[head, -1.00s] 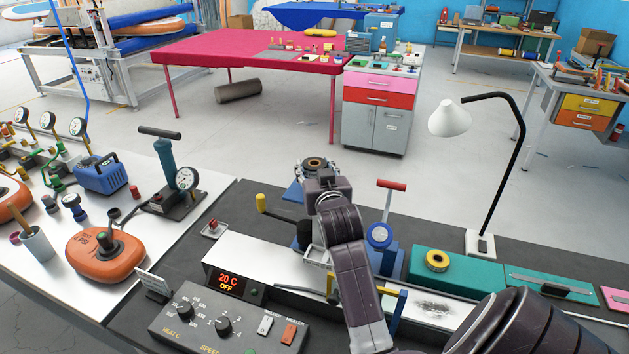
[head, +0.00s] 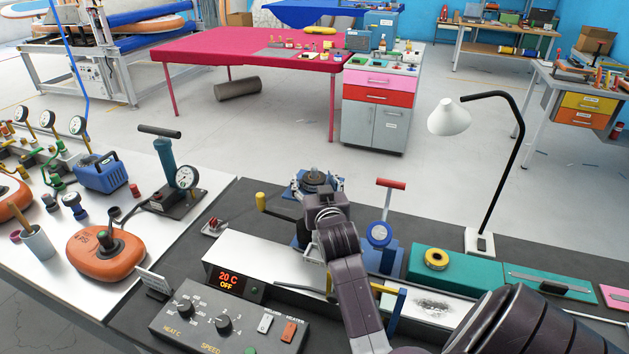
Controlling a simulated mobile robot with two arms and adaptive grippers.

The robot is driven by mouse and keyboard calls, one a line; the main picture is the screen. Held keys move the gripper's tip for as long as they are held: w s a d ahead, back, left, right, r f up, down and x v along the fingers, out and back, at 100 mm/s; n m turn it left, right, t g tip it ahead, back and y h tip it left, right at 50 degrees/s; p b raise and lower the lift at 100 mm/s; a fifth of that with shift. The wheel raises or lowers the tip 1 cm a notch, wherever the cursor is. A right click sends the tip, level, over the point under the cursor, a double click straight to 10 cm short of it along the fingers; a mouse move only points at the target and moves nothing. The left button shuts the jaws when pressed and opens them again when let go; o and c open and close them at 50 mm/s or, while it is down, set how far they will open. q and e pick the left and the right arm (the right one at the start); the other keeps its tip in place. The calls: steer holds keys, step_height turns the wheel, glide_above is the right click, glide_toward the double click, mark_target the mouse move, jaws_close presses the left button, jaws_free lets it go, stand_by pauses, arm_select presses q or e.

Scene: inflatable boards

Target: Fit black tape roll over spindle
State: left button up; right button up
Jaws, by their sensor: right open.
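My right gripper (head: 317,180) is at the far side of the bench, fingers pointing away and spread open. A dark round thing, which looks like the black tape roll (head: 315,177), shows between the fingertips with a grey centre. It sits low at a blue stand (head: 296,190). The spindle is mostly hidden by the gripper and wrist, so I cannot tell exactly how the roll sits around it. My left gripper is out of view.
A yellow tape roll (head: 436,259) lies on a green block (head: 460,272) to the right. A red-handled blue tool (head: 380,235) stands close right of my wrist. A control box (head: 230,322) is in front. A lamp (head: 485,240) stands at the right.

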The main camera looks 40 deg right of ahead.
steer(key=shift+s, duration=0.1)
steer(key=b+v, duration=0.2)
steer(key=v, duration=0.8)
steer(key=shift+s+a, duration=0.15)
steer(key=shift+a, duration=0.1)
steer(key=shift+s+a+r, duration=0.15)
steer(key=shift+s+a, duration=0.2)
steer(key=shift+s, duration=0.25)
